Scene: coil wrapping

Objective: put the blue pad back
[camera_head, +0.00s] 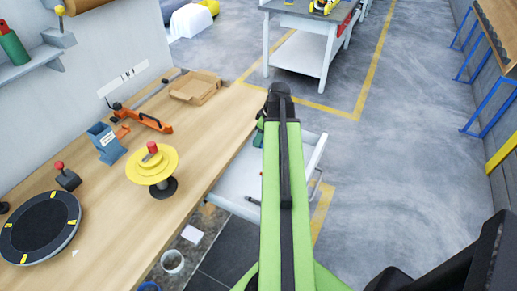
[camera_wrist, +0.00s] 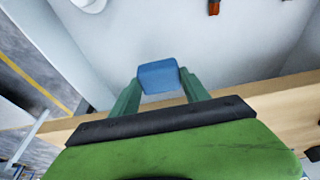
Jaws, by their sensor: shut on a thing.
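The blue pad (camera_wrist: 158,76) is a small blue block in the wrist view, between the green fingers of my gripper (camera_wrist: 160,80). My gripper is shut on it. The pad is over a pale grey-white surface, and I cannot tell whether it touches it. In the head view my green arm hides the pad and most of my gripper. A white open drawer (camera_head: 237,181) shows partly behind my arm, at the right edge of the wooden bench (camera_head: 203,133).
On the bench are a blue box (camera_head: 106,143), an orange tool (camera_head: 148,121), a yellow reel (camera_head: 152,167), a black turntable (camera_head: 40,226) and a cardboard tray (camera_head: 195,87). A white cart (camera_head: 297,53) stands beyond. The floor at right is clear.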

